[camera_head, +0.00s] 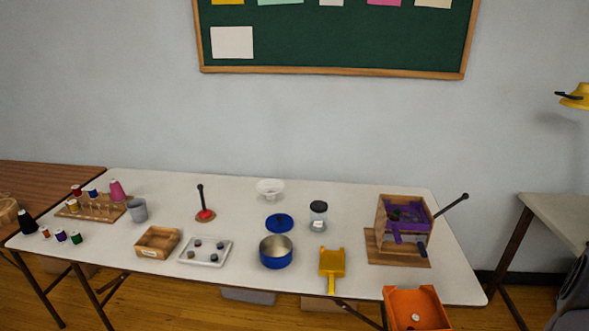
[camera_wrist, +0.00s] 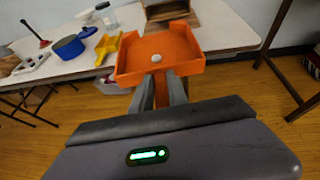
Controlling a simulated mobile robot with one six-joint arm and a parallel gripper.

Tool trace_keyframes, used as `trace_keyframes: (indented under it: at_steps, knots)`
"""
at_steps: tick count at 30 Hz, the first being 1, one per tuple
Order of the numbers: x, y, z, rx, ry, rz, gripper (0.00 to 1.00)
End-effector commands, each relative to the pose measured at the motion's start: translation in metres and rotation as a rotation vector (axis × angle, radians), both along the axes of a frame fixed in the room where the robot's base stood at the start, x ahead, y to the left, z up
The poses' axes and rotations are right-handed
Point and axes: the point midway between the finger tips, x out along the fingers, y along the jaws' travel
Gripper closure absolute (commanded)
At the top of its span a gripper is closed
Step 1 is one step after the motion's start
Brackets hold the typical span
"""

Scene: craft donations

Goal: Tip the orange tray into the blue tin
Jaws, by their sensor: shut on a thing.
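The orange tray (camera_head: 398,311) is at the bottom right of the head view, in front of the table's front edge, with a small pale round thing (camera_head: 415,317) in it. In the wrist view my gripper (camera_wrist: 160,78) is shut on the near side of the orange tray (camera_wrist: 190,68), which looks about level; the pale round thing (camera_wrist: 157,58) lies on its floor. The blue tin (camera_head: 276,259) stands open and upright on the table, left of the tray and apart from it. It also shows in the wrist view (camera_wrist: 68,49). I see nothing inside it.
A yellow scoop (camera_head: 332,262) lies between tin and tray. A blue lid (camera_head: 279,223) and a clear jar (camera_head: 318,214) are behind the tin. A white tray (camera_head: 186,259) with several small pieces is left of it. A wooden box with a lever (camera_head: 395,246) stands at the right.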

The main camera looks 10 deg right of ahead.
Motion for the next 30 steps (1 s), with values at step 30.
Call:
trace_keyframes:
  at_steps: [30]
  knots:
    - [0.075, 0.22, 0.077, -0.003, 0.0, 1.033, 1.0]
